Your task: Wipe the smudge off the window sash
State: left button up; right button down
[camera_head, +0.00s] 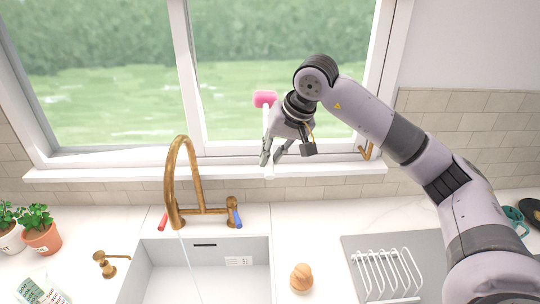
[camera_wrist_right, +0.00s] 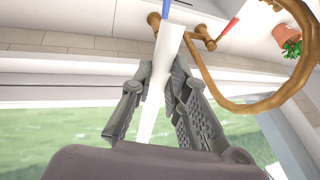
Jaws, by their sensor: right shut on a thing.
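The window sash (camera_head: 187,75) is white and stands behind the sink, with green hedge and grass through the glass. I cannot make out a smudge on it. A wiper with a pink head (camera_head: 265,98) and a white handle (camera_head: 269,172) is upright in front of the right pane. My right gripper (camera_head: 270,158) is shut on the white handle, above the sill. In the right wrist view the gripper (camera_wrist_right: 165,80) has the handle (camera_wrist_right: 170,45) between its fingers. The pink head is hidden there. My left gripper is not in view.
A brass tap (camera_head: 172,185) with running water rises over the white sink (camera_head: 150,270), left of my right gripper. The sill (camera_head: 110,172) runs below the window. A white dish rack (camera_head: 385,275) and a wooden knob-topped item (camera_head: 301,277) stand on the counter. Potted plants (camera_head: 40,237) stand at left.

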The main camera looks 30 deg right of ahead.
jog(key=s+d+b, duration=0.3)
jog(key=d, duration=0.4)
jog(key=s+d+b, duration=0.3)
jog(key=s+d, duration=0.1)
jog(key=d, duration=0.4)
jog(key=shift+s, duration=0.15)
dwell(1.1)
